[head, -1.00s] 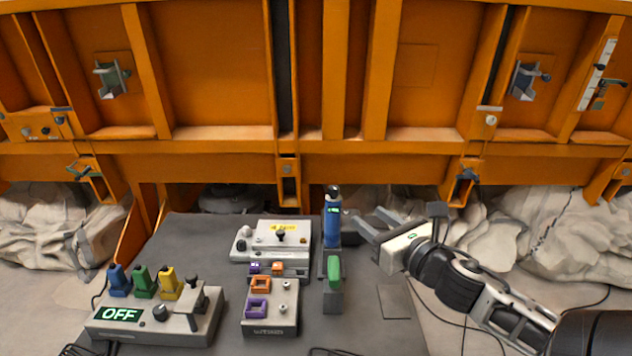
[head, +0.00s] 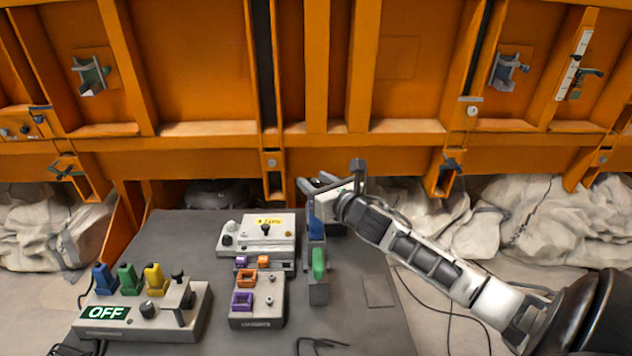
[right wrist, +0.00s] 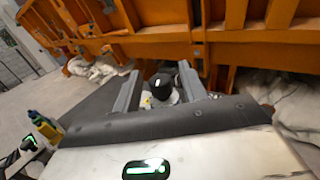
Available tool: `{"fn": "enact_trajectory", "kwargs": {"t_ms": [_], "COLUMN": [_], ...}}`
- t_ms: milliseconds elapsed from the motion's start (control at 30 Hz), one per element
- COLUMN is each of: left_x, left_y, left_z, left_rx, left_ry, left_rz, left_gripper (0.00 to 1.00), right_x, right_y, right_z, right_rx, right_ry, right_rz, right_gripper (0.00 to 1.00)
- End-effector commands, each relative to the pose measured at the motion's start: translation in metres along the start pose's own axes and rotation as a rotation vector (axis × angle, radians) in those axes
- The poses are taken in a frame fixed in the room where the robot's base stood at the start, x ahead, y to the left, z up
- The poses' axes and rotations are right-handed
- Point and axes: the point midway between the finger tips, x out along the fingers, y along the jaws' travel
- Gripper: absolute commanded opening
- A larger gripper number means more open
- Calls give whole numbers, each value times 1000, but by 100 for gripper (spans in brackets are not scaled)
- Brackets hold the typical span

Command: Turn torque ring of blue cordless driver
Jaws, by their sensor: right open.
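The blue cordless driver (head: 315,228) stands upright in a grey holder at the back of the dark table. Its upper part, with the torque ring, is hidden behind my right gripper (head: 315,184) in the head view. The right gripper is open, with its two fingers at the height of the driver's top. In the right wrist view, a round black top (right wrist: 162,86), which looks like the driver's, shows between the open fingers. I cannot tell whether the fingers touch it. My left gripper is not in view.
A green-handled part (head: 318,262) stands just in front of the driver. A grey switch box (head: 258,228) and a box with orange and purple frames (head: 257,318) are to its left. A console reading OFF (head: 105,313) stands front left. Orange ribbed walls (head: 205,75) rise behind.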

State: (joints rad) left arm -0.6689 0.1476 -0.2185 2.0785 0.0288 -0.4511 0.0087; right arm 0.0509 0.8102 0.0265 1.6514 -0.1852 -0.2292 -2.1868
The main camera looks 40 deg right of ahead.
Motion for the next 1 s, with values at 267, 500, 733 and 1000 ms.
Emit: {"fn": "enact_trajectory", "kwargs": {"t_ms": [267, 500, 733, 1000], "left_x": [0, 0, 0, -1], "left_y": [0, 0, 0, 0], "left_z": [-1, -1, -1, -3], "left_rx": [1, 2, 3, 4], "left_ry": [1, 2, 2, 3], "left_rz": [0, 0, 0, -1], "left_gripper": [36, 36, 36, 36], "right_x": [3, 3, 3, 3], "right_y": [0, 0, 1, 1], "right_z": [0, 0, 0, 0], "right_rx": [1, 1, 1, 4], "right_ry": [1, 0, 0, 4], "right_rz": [1, 1, -10, -119], "right_gripper": [42, 0, 0, 0]}}
